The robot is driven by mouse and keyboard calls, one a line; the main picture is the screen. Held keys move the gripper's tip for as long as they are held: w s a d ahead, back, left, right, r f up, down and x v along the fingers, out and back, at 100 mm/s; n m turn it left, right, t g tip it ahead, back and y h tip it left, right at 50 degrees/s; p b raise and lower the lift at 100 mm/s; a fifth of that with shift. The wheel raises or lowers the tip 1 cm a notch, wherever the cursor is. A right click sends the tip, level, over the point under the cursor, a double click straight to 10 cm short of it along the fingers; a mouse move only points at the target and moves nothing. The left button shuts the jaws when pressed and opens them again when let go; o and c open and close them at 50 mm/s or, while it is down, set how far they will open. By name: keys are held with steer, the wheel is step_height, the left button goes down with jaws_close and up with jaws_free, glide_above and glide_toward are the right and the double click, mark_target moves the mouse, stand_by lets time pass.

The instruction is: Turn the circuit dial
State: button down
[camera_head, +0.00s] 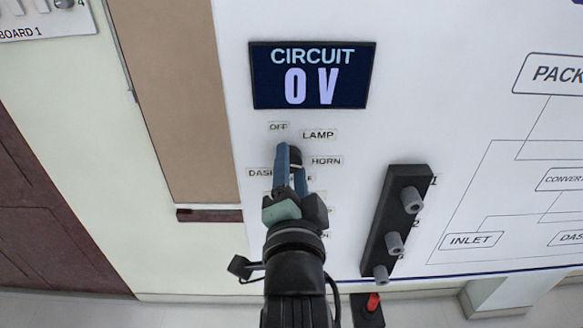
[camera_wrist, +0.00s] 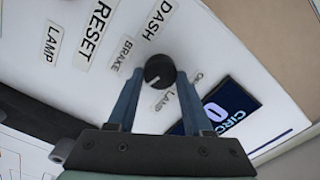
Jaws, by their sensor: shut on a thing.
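The circuit dial (camera_wrist: 159,71) is a small round black knob with a light mark on its face, set in the white panel. It sits between my fingertips in the wrist view. In the head view the dial (camera_head: 295,153) is partly covered by my blue fingers. My gripper (camera_head: 290,158) is shut on the dial from the front; it also shows in the wrist view (camera_wrist: 159,74). Labels OFF, LAMP, HORN and DASH ring the dial; others are partly hidden behind my gripper. The circuit display (camera_head: 311,75) above reads 0 V; in the wrist view it is partly hidden.
A black strip (camera_head: 378,228) with grey pegs marked by numbers stands out from the panel to the right of my gripper. A brown board (camera_head: 180,95) and a dark ledge (camera_head: 209,215) are to the left. A red-topped item (camera_head: 373,301) is below the strip.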

stand_by(0.3)
steer(key=shift+c, duration=1.5)
jaws_free()
steer(key=s+p, duration=0.3)
steer(key=s, duration=1)
steer(key=shift+p, duration=0.35)
